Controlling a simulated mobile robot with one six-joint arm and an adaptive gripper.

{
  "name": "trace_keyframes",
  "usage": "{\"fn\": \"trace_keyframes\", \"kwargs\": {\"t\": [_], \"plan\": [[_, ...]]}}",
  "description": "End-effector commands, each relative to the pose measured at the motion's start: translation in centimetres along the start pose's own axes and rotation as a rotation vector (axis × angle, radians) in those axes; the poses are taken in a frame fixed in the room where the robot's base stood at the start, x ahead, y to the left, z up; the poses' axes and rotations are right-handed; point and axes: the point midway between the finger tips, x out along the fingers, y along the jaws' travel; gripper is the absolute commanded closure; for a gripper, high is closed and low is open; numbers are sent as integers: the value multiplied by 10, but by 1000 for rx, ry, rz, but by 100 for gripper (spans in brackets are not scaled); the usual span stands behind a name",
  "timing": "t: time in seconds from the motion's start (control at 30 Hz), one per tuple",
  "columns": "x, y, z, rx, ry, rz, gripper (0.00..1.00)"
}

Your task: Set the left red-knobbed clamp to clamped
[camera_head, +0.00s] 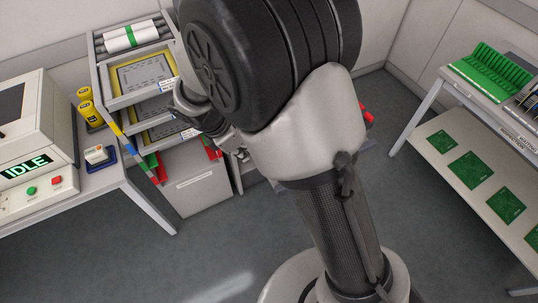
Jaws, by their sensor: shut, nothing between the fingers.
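My gripper (242,153) is partly hidden behind my own arm, near the front of the trolley with shelves. It looks shut and empty. Red parts (212,149) show just left of it, close to the lower trolley bay. Another red part (367,114) shows to the right of my arm. I cannot tell which of these is the left red-knobbed clamp, or whether any clamp is open or clamped. My arm covers the area between them.
The shelved trolley (100,72) holds trays, with a white roll (131,36) on top. A machine with an IDLE display (26,167) stands on a table at left. A white rack (468,143) with green boards stands at right. Grey floor (215,240) is open in front.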

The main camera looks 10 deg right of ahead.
Motion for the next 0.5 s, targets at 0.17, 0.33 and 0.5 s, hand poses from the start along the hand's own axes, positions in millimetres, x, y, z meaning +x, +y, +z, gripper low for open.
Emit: {"fn": "trace_keyframes", "kwargs": {"t": [0.17,0.33,0.5], "plan": [[14,-1,0,1,-1,-3,100],[48,-1,-1,3,0,-4,100],[86,-2,-1,3,0,-5,100]]}}
